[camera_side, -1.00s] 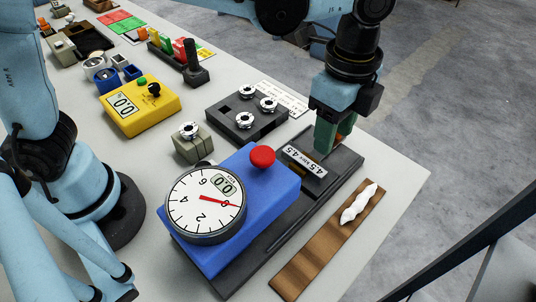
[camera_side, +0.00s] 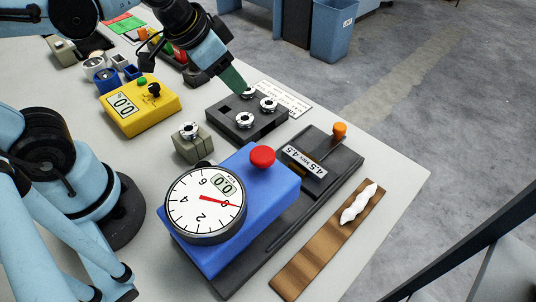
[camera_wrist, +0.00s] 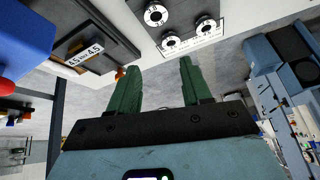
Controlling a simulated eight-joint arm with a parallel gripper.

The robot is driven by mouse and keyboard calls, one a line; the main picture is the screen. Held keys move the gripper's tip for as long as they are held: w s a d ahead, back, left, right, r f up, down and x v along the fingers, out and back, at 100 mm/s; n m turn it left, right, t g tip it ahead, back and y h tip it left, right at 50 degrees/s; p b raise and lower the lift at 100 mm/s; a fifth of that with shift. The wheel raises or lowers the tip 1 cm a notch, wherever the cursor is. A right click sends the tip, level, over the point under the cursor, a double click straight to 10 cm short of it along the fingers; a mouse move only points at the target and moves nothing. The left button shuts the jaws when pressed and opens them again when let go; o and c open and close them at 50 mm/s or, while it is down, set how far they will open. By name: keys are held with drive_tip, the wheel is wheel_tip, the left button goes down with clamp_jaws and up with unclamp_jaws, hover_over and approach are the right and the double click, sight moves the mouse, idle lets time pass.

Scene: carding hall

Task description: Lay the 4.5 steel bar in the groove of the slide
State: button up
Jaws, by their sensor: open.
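The dark slide (camera_side: 345,170) lies on the table beside the blue gauge and also shows in the wrist view (camera_wrist: 110,28). A grey bar or plate marked 4.5 (camera_side: 304,162) lies on it near the gauge's red button, also in the wrist view (camera_wrist: 84,56). I cannot tell whether it sits in a groove. An orange knob (camera_side: 340,129) stands at the slide's far end. My gripper (camera_side: 240,89) is over the back of the dark rack (camera_side: 264,127), well left of the slide. In the wrist view its green fingers (camera_wrist: 160,68) are apart with nothing between them.
The blue gauge (camera_side: 262,194) with its round dial stands against the slide. The rack holds three round metal pieces and shows an empty square hole. A small grey block (camera_side: 192,150), a yellow box (camera_side: 137,114) and a brown board (camera_side: 315,255) with white fibre surround these.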

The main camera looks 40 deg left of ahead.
drive_tip(key=a+n, duration=0.1)
drive_tip(key=s+a+f+n+t, duration=0.1)
drive_tip(key=a+n, duration=0.1)
drive_tip(key=shift+s+a+f+y, duration=0.2)
drive_tip(key=shift+s+f+y, duration=0.1)
drive_tip(key=shift+s, duration=0.1)
